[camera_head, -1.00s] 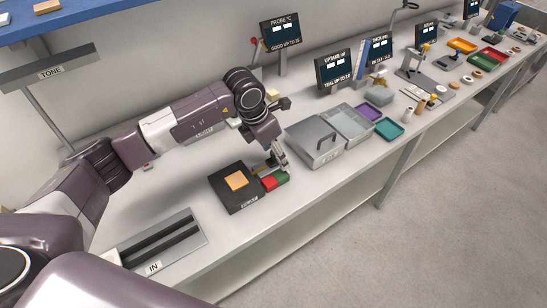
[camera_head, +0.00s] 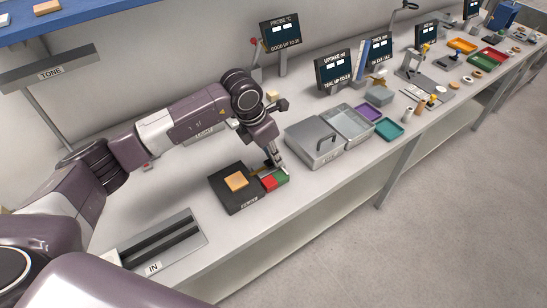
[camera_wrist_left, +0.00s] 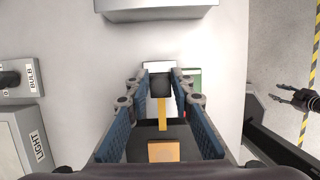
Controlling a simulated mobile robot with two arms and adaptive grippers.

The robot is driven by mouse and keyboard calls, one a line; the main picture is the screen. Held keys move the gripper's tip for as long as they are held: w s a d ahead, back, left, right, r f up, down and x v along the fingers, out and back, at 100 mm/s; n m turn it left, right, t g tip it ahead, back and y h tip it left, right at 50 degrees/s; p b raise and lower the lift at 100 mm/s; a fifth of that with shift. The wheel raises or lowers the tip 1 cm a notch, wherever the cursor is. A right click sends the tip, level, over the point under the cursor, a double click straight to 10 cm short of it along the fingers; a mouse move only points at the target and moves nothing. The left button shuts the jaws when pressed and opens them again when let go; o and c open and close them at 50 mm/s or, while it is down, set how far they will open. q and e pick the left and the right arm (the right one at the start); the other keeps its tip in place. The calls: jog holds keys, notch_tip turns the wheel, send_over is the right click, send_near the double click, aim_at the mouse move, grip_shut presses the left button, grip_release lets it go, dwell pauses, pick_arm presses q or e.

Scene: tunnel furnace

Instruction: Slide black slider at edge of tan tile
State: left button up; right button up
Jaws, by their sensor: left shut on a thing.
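The tan tile (camera_head: 236,181) lies on top of a black box (camera_head: 240,199) on the bench; it also shows low in the wrist view (camera_wrist_left: 163,151). A yellow strip (camera_wrist_left: 162,114) runs from the tile side toward the black slider (camera_wrist_left: 160,86). My left gripper (camera_head: 281,168) reaches down beside the box, by the green block. In the wrist view its blue-padded fingers (camera_wrist_left: 160,82) are closed on the slider, one on each side. In the head view the fingers hide most of the slider. My right gripper (camera_wrist_left: 297,97) appears small at the wrist view's right edge, over the floor.
A grey lidded case (camera_head: 312,146) stands just beyond. The slotted IN tray (camera_head: 160,242) is nearer on the bench, whose front edge runs close by.

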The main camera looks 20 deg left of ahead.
pick_arm(q)
jog(key=shift+s+a, duration=1.05)
jog(key=shift+s, duration=0.3)
jog(key=shift+s+a, duration=1)
jog(key=shift+s, duration=0.3)
jog(key=o, duration=1.6)
jog(key=shift+r, duration=0.1)
jog(key=p+v, duration=0.3)
jog(key=v, duration=0.3)
jog(key=shift+s+a+r, duration=0.1)
jog(key=shift+r, duration=0.25)
jog(key=shift+f, duration=0.1)
